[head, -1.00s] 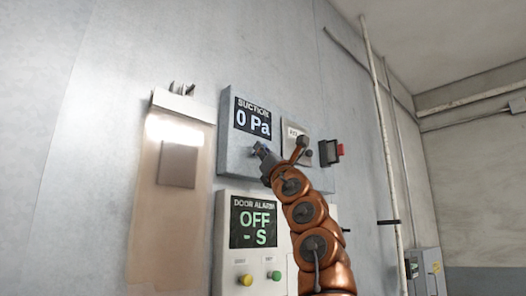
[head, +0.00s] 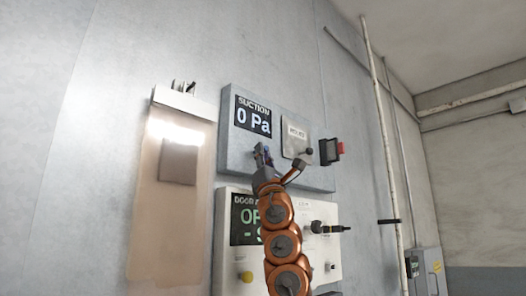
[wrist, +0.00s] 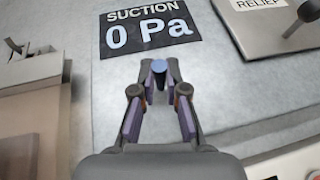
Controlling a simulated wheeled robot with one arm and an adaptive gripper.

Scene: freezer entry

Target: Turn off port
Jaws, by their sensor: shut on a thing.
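The suction panel (head: 232,160) is a grey-blue box on the wall with a black display (head: 253,118) reading "SUCTION 0 Pa"; the display also shows in the wrist view (wrist: 150,27). My gripper (head: 262,155) is at the panel's lower part, below the display. In the wrist view my gripper (wrist: 159,76) is shut on a small blue-topped, dark knob (wrist: 158,67) between its fingertips. The fingers hide most of the knob, so its exact turn cannot be told. No object called a port is clearly labelled.
A plate marked "RELIEF" (wrist: 265,22) with a dark lever (wrist: 304,14) is right of the display. The door alarm panel (head: 222,262) is below, partly behind my arm. A clear flap (head: 160,235) hangs left.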

